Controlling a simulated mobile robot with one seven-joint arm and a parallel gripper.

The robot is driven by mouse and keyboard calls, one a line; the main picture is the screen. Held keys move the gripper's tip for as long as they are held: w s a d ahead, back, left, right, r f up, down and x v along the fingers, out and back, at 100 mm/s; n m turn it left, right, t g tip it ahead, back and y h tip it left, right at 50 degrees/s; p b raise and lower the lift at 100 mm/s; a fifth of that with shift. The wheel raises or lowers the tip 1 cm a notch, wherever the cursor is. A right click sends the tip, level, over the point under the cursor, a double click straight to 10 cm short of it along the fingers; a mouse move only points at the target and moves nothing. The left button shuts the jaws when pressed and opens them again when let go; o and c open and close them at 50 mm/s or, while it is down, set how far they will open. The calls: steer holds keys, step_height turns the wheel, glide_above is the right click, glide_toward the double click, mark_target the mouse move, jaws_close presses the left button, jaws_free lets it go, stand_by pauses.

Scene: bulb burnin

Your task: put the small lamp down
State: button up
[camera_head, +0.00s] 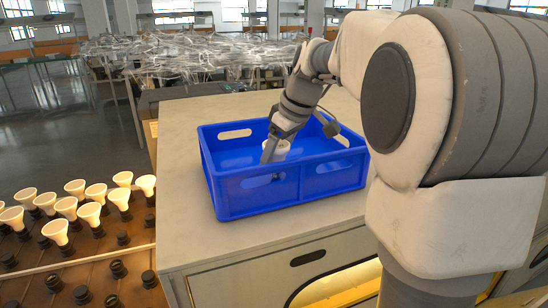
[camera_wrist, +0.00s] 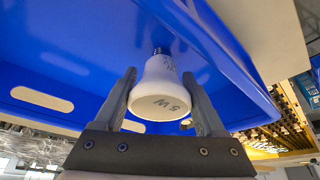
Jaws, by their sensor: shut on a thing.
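The small lamp (camera_head: 277,149) is white, with a dark screw cap. It also shows in the wrist view (camera_wrist: 160,92), where its round face reads "5 W". My gripper (camera_head: 270,156) is shut on the lamp, with one finger on each side of it in the wrist view (camera_wrist: 160,76). The lamp is inside the blue crate (camera_head: 238,200), below its rim, with its cap pointing away from my palm toward the blue plastic (camera_wrist: 60,60). I cannot tell whether the cap touches the crate floor. The front wall hides part of the crate's inside.
The crate stands on a pale counter (camera_head: 178,120), with bare top to its left and front. On the left is a brown rack (camera_head: 85,260) with several larger, glowing lamps (camera_head: 75,187) and empty dark sockets (camera_head: 82,294). Crate walls surround my gripper.

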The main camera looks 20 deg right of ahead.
steer(key=shift+f, duration=0.1)
steer(key=o, duration=1.3)
steer(key=shift+o, duration=0.2)
steer(key=p+v, duration=0.1)
steer(key=v, duration=1.1)
